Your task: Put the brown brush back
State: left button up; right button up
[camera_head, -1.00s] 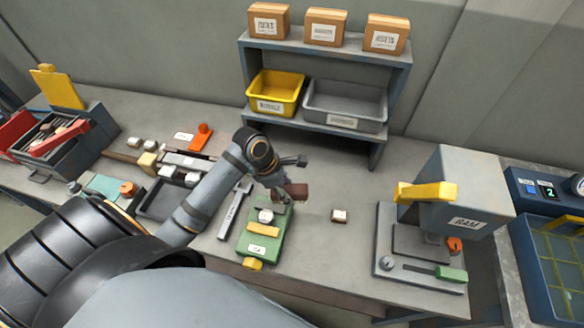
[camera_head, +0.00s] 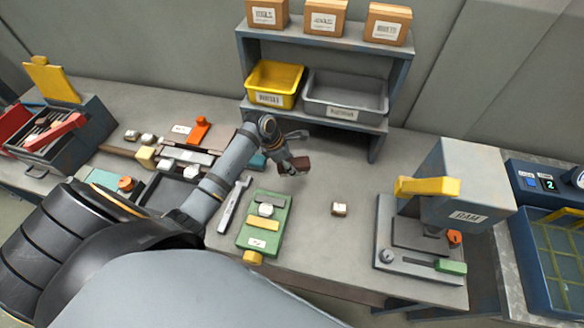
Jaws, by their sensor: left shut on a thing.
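The brown brush (camera_head: 301,163) is a small dark brown block at the end of my left arm, above the middle of the bench. My left gripper (camera_head: 289,165) is shut on it and partly hides it. The brush is held behind the green fixture (camera_head: 265,226) and in front of the shelf. I cannot tell its exact height above the bench. My right gripper is not in view.
A shelf with a yellow bin (camera_head: 273,84) and a grey bin (camera_head: 345,95) stands behind. A grey press (camera_head: 465,185) is at right, a toolbox (camera_head: 65,140) at left. Bench between block and shelf is clear.

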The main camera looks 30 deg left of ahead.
aim_at(292, 164)
pick_arm(q)
jog(key=w+f, duration=0.1)
jog(key=w+a+f, duration=0.1)
jog(key=f, duration=0.1)
jog(key=shift+w+a+f, duration=0.1)
jog(key=shift+w+a, duration=0.05)
jog(key=shift+w, duration=0.15)
jog(key=shift+w+f, duration=0.15)
jog(key=shift+f, duration=0.1)
notch_tip(292, 164, down, 2)
jog(key=shift+f+p, duration=0.2)
jog(key=shift+p, duration=0.1)
jog(key=shift+a+f, duration=0.1)
jog(key=shift+f, duration=0.2)
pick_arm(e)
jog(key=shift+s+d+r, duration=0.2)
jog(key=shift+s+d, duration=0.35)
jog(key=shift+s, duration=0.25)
pick_arm(q)
jog(key=o, duration=1.1)
jog(key=shift+f, duration=0.1)
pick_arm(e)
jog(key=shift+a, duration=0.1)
